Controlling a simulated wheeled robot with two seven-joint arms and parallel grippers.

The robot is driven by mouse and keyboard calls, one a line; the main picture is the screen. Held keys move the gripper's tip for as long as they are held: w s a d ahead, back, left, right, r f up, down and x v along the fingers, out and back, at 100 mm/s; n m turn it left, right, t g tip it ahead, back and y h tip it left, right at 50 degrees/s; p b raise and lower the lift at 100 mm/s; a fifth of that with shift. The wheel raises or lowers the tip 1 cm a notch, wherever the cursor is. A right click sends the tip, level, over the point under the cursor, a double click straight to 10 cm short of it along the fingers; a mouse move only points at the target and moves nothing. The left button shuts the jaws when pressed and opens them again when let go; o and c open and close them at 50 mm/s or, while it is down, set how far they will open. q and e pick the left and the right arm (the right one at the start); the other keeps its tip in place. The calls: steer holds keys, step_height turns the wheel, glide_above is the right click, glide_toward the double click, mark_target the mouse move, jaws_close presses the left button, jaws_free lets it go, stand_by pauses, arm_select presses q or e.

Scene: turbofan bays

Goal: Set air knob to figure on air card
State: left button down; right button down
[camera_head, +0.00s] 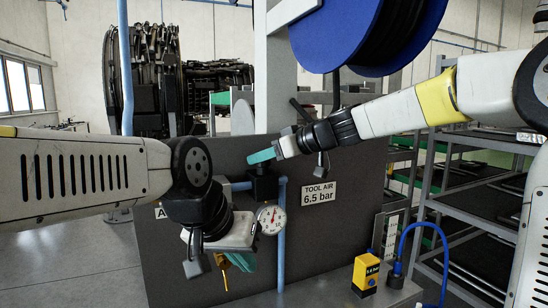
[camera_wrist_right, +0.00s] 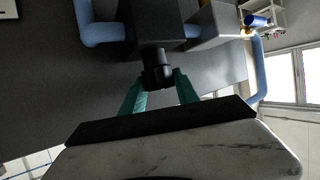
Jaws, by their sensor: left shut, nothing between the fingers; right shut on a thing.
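The air card (camera_head: 318,193) on the dark panel reads "TOOL AIR 6.5 bar". The black regulator body (camera_head: 263,186) sits left of it on the blue pipe. The round white gauge (camera_head: 270,220) is below; its reading is too small to tell. My right gripper (camera_head: 263,156) is at the top of the regulator. In the right wrist view my right gripper (camera_wrist_right: 158,91) has its teal fingers either side of the black air knob (camera_wrist_right: 157,72), shut on it. My left gripper (camera_head: 240,262) is lower, in front of the panel, shut and empty; its wrist hides part of the panel.
A blue hose reel (camera_head: 365,30) hangs above. A yellow box (camera_head: 366,274) and blue hose (camera_head: 408,245) are on the bench at lower right. Shelving (camera_head: 475,215) stands at right. An orange part (camera_head: 222,268) shows beside my left fingers. Another card (camera_head: 161,212) is mostly hidden.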

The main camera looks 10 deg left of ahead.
steer(key=shift+m+t+h, duration=0.7)
steer(key=shift+m+t, duration=0.6)
steer(key=shift+t, duration=0.1)
steer(key=shift+r, duration=0.1)
steer(key=c, duration=1.2)
jaws_free()
steer(key=shift+d, duration=0.1)
steer(key=v, duration=0.7)
steer(key=shift+s+d+r, duration=0.1)
steer(key=shift+s+r, duration=0.05)
steer(key=shift+s, duration=0.15)
